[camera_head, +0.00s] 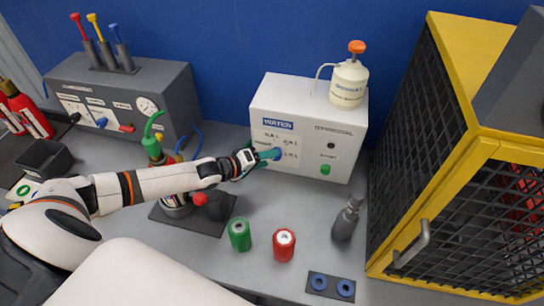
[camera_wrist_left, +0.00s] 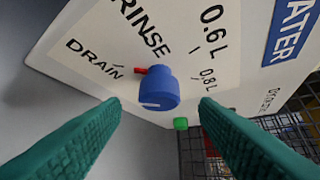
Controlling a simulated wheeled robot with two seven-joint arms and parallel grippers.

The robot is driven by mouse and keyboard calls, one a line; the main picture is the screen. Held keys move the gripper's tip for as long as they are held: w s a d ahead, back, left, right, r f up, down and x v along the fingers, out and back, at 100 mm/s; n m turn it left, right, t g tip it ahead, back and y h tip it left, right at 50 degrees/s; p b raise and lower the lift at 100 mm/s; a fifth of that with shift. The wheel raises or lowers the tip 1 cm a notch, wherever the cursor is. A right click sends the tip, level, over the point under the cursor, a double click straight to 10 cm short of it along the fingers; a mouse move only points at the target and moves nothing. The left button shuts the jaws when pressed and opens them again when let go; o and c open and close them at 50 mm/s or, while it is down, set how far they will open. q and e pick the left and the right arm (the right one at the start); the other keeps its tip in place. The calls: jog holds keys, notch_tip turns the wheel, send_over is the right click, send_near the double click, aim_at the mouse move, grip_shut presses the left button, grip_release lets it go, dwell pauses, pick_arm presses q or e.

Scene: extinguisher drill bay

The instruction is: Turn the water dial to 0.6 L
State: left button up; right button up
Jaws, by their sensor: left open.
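The blue water dial (camera_wrist_left: 158,90) sits on the white panel of the water box (camera_head: 263,103). In the left wrist view its small red pointer is turned toward the DRAIN label (camera_wrist_left: 88,62); the RINSE and 0.6 L labels (camera_wrist_left: 214,28) lie further round. My left gripper (camera_head: 268,154) is in front of the panel, and it also shows in the left wrist view (camera_wrist_left: 158,108). Its green fingers are open, one to each side of the dial, with visible gaps. In the head view the gripper partly hides the dial. My right gripper is not in view.
A green knob (camera_head: 325,169) sits on the same panel, right of the dial. A white bottle with an orange top (camera_head: 349,82) stands on the box. Green (camera_head: 240,236) and red (camera_head: 284,246) cylinders and a grey bottle (camera_head: 345,220) stand in front. A yellow mesh cage (camera_head: 411,262) is at the right.

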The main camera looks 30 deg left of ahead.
pick_arm(q)
jog(key=x, duration=0.3)
jog(key=shift+s, duration=0.1)
